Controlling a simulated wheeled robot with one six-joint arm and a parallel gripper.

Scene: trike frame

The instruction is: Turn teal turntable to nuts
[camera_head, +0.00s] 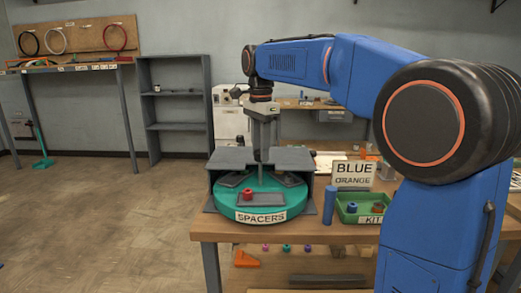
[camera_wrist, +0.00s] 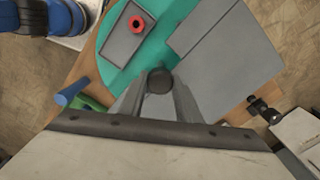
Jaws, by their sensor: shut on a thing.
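The teal turntable (camera_head: 236,206) sits on the wooden bench, with a "SPACERS" label (camera_head: 261,216) facing the front. Grey trays lie on it, and the front tray (camera_head: 236,196) holds a red ring-shaped part (camera_head: 247,194). In the wrist view the turntable (camera_wrist: 178,22) shows with the red part (camera_wrist: 137,23) in its tray. My gripper (camera_head: 261,157) points down over the turntable and is shut on a dark round knob (camera_wrist: 159,81) at its middle. No "NUTS" label is visible. A grey cover (camera_head: 255,158) hides the rear of the turntable.
A blue cylinder (camera_head: 329,205) stands right of the turntable. Beside it are a green kit tray (camera_head: 350,217) with small parts and a "BLUE ORANGE" sign (camera_head: 353,175). Grey shelves (camera_head: 178,104) stand behind left.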

